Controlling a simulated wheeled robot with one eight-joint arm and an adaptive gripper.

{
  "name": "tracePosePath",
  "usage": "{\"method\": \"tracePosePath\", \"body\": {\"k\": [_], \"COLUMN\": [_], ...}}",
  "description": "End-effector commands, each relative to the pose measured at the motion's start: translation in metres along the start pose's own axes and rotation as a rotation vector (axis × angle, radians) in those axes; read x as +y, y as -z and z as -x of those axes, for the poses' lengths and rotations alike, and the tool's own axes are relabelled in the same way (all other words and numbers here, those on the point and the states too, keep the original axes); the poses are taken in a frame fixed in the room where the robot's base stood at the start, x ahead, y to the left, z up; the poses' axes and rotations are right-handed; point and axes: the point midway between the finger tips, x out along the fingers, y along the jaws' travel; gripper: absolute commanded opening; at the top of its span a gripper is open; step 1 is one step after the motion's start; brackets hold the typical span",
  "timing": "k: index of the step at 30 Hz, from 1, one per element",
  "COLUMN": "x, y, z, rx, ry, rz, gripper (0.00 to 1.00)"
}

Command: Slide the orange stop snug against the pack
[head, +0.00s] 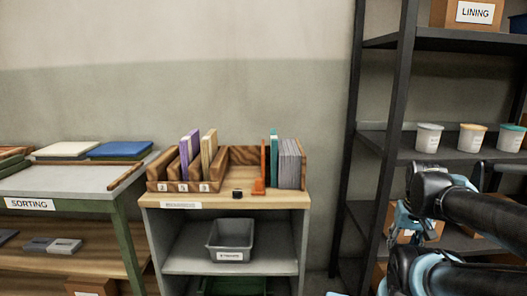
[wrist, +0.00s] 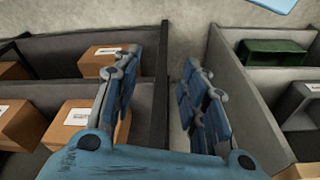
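The orange stop (head: 259,186) stands upright on the wooden top of the small shelf unit, left of a teal piece (head: 274,160) and a grey pack (head: 290,164). A narrow gap seems to show between the stop and the teal piece; at this size I cannot tell whether they touch lower down. A wooden rack (head: 243,155) stands behind and around them. My gripper (head: 407,228) is far to the right, by the dark shelving. In the wrist view my gripper (wrist: 160,72) has its fingers spread, with nothing between them.
A small black block (head: 238,193) sits left of the stop. Purple and tan books (head: 207,155) stand in wooden slots further left. A grey bin (head: 230,240) is below. Dark shelving (head: 400,85) with white tubs (head: 429,138) is at right. A sorting table (head: 85,180) is at left.

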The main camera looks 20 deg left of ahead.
Motion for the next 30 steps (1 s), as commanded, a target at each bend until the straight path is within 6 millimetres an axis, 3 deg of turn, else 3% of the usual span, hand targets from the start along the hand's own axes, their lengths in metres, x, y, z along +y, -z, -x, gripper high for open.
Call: {"method": "tracePosePath", "body": {"k": [7, 9, 14, 23, 30], "x": [0.0, -0.002, -0.013, -0.071, -0.138], "y": [0.0, -0.005, 0.019, 0.089, 0.139], "z": [0.0, 0.009, 0.033, 0.098, 0.142], "rx": [0.0, 0.01, -0.001, -0.043, -0.078], "ry": [0.0, 0.002, 0.014, 0.043, 0.056], "rz": [0.0, 0.004, 0.025, 0.082, 0.127], "gripper": [0.42, 0.42, 0.42, 0.42, 0.42]}}
